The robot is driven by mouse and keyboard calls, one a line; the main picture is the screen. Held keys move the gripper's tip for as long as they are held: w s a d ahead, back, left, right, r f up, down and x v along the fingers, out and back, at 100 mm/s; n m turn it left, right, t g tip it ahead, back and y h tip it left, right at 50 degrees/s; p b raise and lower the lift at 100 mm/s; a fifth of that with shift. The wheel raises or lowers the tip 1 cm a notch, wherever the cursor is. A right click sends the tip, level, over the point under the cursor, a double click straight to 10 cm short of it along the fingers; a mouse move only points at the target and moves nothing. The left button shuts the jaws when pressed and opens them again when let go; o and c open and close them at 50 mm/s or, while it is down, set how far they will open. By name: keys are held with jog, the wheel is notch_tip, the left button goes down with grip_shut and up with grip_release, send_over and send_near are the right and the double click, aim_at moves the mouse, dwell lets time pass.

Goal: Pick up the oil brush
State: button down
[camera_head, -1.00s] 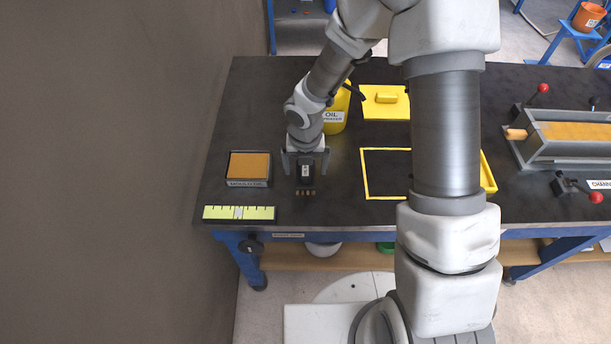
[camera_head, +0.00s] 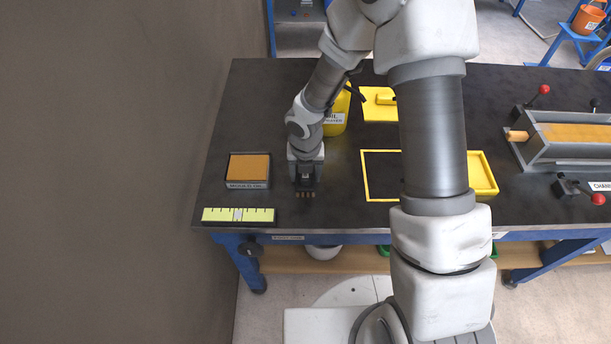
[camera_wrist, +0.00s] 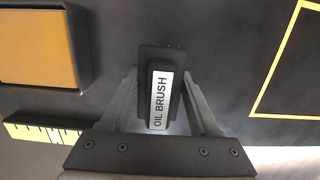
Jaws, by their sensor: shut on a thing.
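The oil brush (camera_wrist: 160,88) is a dark block with a white label reading OIL BRUSH; the wrist view shows it between my gripper's fingers. In the head view the oil brush (camera_head: 305,184) is at the table's left part, with small brown tips at its front end. My gripper (camera_head: 305,174) points down over it, and its fingers are shut on its two sides. The wrist view also shows my gripper (camera_wrist: 160,100) with a finger against each side of the brush. I cannot tell whether the brush touches the table.
A tray with an orange-brown pad (camera_head: 248,168) stands left of the brush. A yellow-green ruler strip (camera_head: 239,215) lies at the front edge. A yellow oil container (camera_head: 337,118) stands behind my gripper. A yellow outlined rectangle (camera_head: 364,176) is to the right.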

jog(key=shift+r, duration=0.1)
jog(key=shift+r, duration=0.5)
notch_tip(320, 180, up, 3)
jog(key=shift+r+p, duration=0.1)
jog(key=shift+p, duration=0.6)
jog(key=s+d+r+p, duration=0.3)
jog(key=d+r, duration=0.3)
jog(key=d, duration=0.5)
jog(key=shift+d+r, duration=0.15)
jog(key=shift+r, duration=0.15)
jog(key=c, duration=0.8)
grip_release()
jog(key=c, duration=0.5)
